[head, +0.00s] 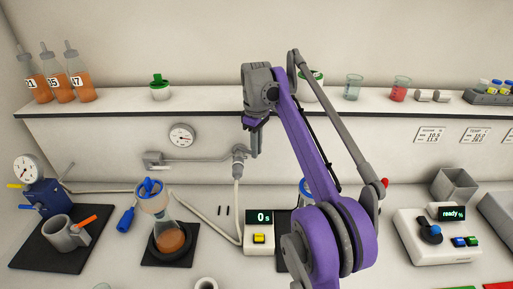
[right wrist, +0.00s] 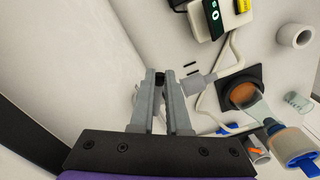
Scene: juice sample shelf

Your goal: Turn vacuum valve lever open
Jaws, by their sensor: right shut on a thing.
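The grey vacuum valve (head: 238,160) sits at the end of a wall pipe below the shelf, with a pale hose running down from it. My right gripper (head: 254,138) reaches down to the valve from above, close to the wall. In the right wrist view its two grey fingers (right wrist: 163,82) are closed around a small dark part, which appears to be the valve lever (right wrist: 159,75). The fingers hide most of the lever, so its exact angle cannot be told. The valve body (right wrist: 197,84) also shows beside the fingers. My left gripper is not in view.
A pressure gauge (head: 182,135) hangs on the wall left of the valve. Below stand a flask with orange liquid (head: 170,237) and a timer reading 0 s (head: 260,218). The shelf (head: 205,101) above holds bottles and beakers. A blue pump (head: 45,197) stands far left.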

